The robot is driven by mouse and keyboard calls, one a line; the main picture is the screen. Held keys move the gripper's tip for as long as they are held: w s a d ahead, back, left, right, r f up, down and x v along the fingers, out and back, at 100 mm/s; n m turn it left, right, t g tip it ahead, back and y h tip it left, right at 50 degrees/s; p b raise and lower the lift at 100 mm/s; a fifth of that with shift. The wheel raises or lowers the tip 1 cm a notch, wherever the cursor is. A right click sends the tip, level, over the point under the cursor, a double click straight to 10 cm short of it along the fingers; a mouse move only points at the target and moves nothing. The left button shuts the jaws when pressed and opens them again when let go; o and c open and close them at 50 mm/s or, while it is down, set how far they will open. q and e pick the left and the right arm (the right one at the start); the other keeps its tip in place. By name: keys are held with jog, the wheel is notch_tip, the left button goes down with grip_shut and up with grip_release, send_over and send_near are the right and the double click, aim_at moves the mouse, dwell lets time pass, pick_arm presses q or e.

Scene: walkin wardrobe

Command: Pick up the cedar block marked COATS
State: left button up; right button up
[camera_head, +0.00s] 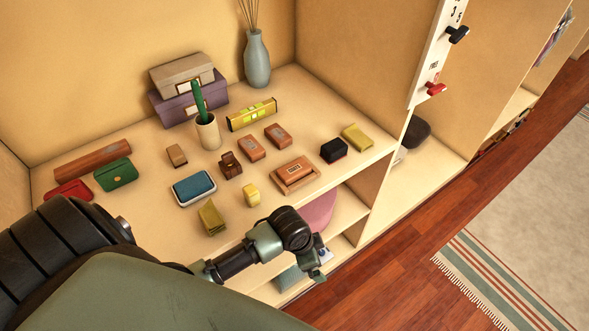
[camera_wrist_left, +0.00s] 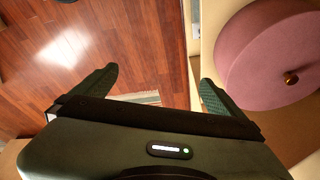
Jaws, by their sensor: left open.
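Several reddish-brown wooden blocks sit on the shelf top in the head view. Two labelled blocks lie side by side, one block (camera_head: 252,148) left of the other block (camera_head: 278,136). Another labelled block (camera_head: 294,172) lies nearer the front edge on a wooden base. The lettering is too small to read, so I cannot tell which is marked COATS. My left gripper (camera_head: 318,274) hangs in front of the shelf edge, below the top and apart from the blocks. In the left wrist view the gripper (camera_wrist_left: 155,92) is open and empty. My right gripper is not in view.
Around the blocks stand a cactus pot (camera_head: 208,132), a yellow level (camera_head: 252,114), a blue tin (camera_head: 194,187), a black box (camera_head: 334,150) and a grey vase (camera_head: 257,60). A pink round box (camera_wrist_left: 270,55) sits on the lower shelf. Open floor (camera_head: 420,225) lies right.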

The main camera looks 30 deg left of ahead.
pick_arm(q)
jog(key=w+r+m, duration=0.4)
jog(key=r, duration=0.2)
notch_tip(320, 180, up, 18)
jog(key=r+m+g+y, duration=0.1)
jog(key=m+g+y, duration=0.15)
jog(key=m, duration=0.75)
send_over(294, 172)
jog(key=w+a, duration=0.1)
jog(key=shift+w+a+f+g+h+p, duration=0.2)
jog(key=shift+f+g+h+p, duration=0.05)
jog(key=shift+p, duration=0.1)
jog(key=shift+a, duration=0.2)
jog(key=f+p, duration=0.1)
jog(key=f, duration=0.1)
jog(key=f+p, duration=0.1)
jog(key=f, duration=0.1)
jog(key=a+f, duration=0.1)
jog(key=f, duration=0.2)
jog(key=shift+w+p, duration=0.2)
jog(key=shift+p, duration=0.2)
jog(key=shift+d+f, duration=0.1)
jog(key=shift+f, duration=0.05)
jog(key=c, duration=1.4)
